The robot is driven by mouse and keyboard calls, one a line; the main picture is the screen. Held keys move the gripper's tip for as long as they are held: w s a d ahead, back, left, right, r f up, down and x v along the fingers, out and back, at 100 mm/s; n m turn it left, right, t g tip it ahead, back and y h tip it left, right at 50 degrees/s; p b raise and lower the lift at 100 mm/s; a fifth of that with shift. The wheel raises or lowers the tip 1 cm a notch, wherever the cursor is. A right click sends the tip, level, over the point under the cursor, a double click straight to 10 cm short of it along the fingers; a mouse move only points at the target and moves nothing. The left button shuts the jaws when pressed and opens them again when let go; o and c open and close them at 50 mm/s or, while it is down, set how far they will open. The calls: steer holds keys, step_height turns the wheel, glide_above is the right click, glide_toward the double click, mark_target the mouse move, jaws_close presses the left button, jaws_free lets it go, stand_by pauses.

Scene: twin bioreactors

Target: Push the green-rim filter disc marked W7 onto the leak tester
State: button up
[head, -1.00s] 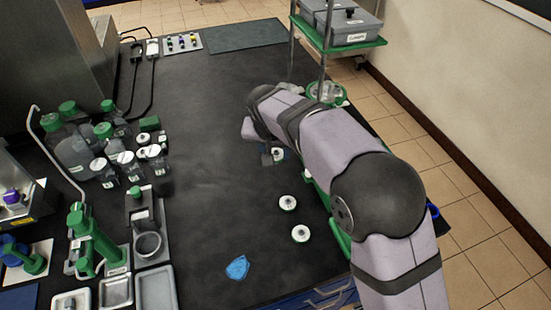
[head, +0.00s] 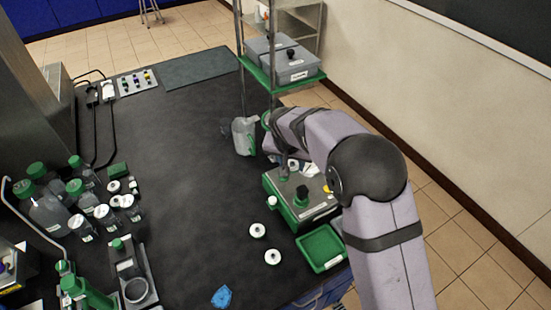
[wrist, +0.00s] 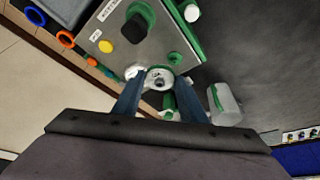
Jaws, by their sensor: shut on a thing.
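My gripper (wrist: 158,92) is shut on a filter disc (wrist: 160,77), a small white round piece with some green at its edge, between its two blue fingers in the wrist view. Its marking is not readable. The leak tester (wrist: 122,45) is a grey-topped box with green trim, a black knob and a yellow button, just beyond the fingertips. In the head view the tester (head: 321,198) stands at the bench's right edge, with my gripper at its far end, partly hidden by my arm. Whether the disc touches the tester, I cannot tell.
Two more white discs (head: 257,230) (head: 273,257) lie on the bench left of the green tray (head: 304,245). A translucent jug (head: 243,138) stands beyond the tester. A shelf rack (head: 268,82) rises behind.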

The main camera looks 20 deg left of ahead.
steer(key=shift+w+a+n+y, duration=0.3)
steer(key=shift+w+a+n, duration=0.6)
steer(key=shift+a, duration=0.15)
steer(key=shift+w+a+r+n+y, duration=0.15)
steer(key=shift+w+a+n+y, duration=0.15)
steer(key=shift+n, duration=0.4)
steer(key=shift+s+f+b, duration=0.1)
steer(key=shift+f+b, duration=0.1)
steer(key=shift+b, duration=0.15)
steer(key=shift+f+b, duration=2)
steer(key=shift+f, duration=1)
steer(key=shift+f+b, duration=0.7)
steer(key=shift+b, duration=0.1)
steer(key=o, duration=1.6)
steer(key=shift+c, duration=0.2)
